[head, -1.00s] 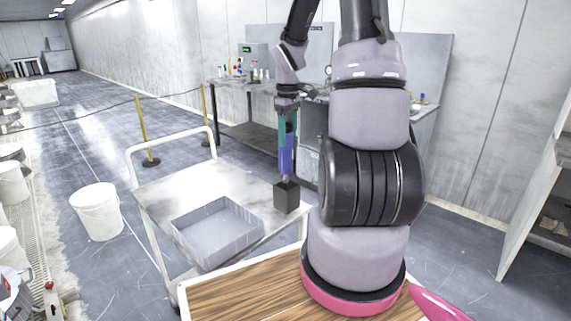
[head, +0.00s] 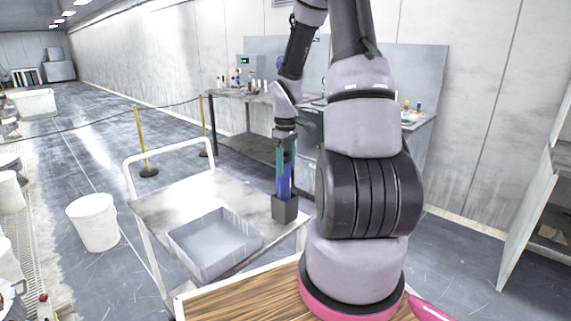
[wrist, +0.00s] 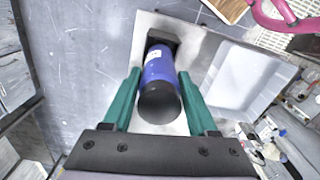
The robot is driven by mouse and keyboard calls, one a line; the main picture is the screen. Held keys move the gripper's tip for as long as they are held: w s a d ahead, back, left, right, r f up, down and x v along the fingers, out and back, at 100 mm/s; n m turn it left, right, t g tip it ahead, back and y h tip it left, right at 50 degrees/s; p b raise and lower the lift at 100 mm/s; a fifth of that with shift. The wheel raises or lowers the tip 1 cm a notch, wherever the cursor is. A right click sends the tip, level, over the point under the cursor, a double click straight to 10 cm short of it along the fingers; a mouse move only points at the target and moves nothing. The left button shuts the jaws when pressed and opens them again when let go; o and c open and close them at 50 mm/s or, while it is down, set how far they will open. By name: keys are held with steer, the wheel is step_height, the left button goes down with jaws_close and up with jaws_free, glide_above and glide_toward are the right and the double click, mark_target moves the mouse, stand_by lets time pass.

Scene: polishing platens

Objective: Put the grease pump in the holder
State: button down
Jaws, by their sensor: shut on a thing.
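The grease pump (head: 284,181) is a blue cylinder with a dark end cap, also seen in the wrist view (wrist: 160,68). My gripper (head: 285,166) points down with its green fingers on either side of the pump, shut on it. The holder (head: 285,209) is a dark square box at the right side of the cart top. The pump stands about upright with its lower end inside the holder's opening; that end is hidden by the walls. In the wrist view the holder (wrist: 168,40) shows beyond the pump.
A grey tray (head: 205,264) lies on the metal cart (head: 160,205), left of the holder. A wooden board (head: 245,301) is in front. A workbench (head: 225,97) with bottles stands behind, and a white bucket (head: 93,225) is on the floor at left.

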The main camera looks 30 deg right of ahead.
steer(key=shift+f, duration=0.3)
steer(key=shift+c, duration=0.9)
jaws_free()
step_height(320, 180, up, 13)
steer(key=shift+r, duration=0.1)
steer(key=s+a+r+m+t+y, duration=0.1)
steer(key=s+a+r+m+t, duration=0.2)
steer(key=s+a+r+m, duration=0.2)
steer(key=s+a+r+m+t+y, duration=0.1)
steer(key=s+a+r+m+t, duration=0.3)
steer(key=s+a+r, duration=0.4)
steer(key=s+r+m, duration=0.1)
steer(key=s+r, duration=0.3)
steer(key=s, duration=0.2)
steer(key=shift+s+a, duration=0.15)
steer(key=shift+a, duration=0.1)
